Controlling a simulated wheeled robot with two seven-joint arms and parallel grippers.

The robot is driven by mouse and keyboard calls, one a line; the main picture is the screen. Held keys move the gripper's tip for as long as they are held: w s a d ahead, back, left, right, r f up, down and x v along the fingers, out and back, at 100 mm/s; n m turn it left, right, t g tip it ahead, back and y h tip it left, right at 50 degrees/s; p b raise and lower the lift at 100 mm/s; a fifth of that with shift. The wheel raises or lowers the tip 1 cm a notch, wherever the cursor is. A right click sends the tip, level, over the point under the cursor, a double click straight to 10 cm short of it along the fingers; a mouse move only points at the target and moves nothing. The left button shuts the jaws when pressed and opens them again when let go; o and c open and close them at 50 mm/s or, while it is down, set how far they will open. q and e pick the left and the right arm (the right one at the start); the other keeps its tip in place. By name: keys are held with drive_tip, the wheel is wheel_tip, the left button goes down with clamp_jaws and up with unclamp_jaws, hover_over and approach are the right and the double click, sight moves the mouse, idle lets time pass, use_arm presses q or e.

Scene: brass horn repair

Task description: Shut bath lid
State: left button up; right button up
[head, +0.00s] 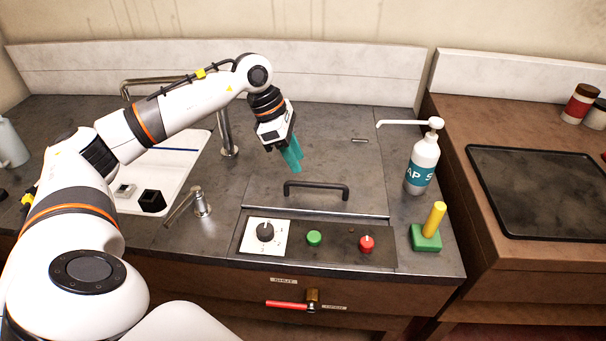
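The bath lid (330,167) is a flat dark grey panel in the counter with a black bar handle (316,187) near its front edge. It lies level with the counter, and I see no open gap around it. My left gripper (292,160) has teal fingertips pointing down and hangs above the lid, behind and left of the handle and apart from it. Its two fingers overlap in this view, so I cannot tell whether they are open or shut. Nothing shows between them. My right gripper is not in view.
In front of the lid is a panel with a black knob (265,231), green button (314,238) and red knob (366,243). A soap bottle (422,163) and a yellow-handled green block (426,238) stand right. A tap (226,135) and sink (181,160) are left.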

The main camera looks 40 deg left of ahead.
use_arm(q)
drive_tip(key=shift+v, duration=2.2)
drive_tip(key=shift+s, duration=0.1)
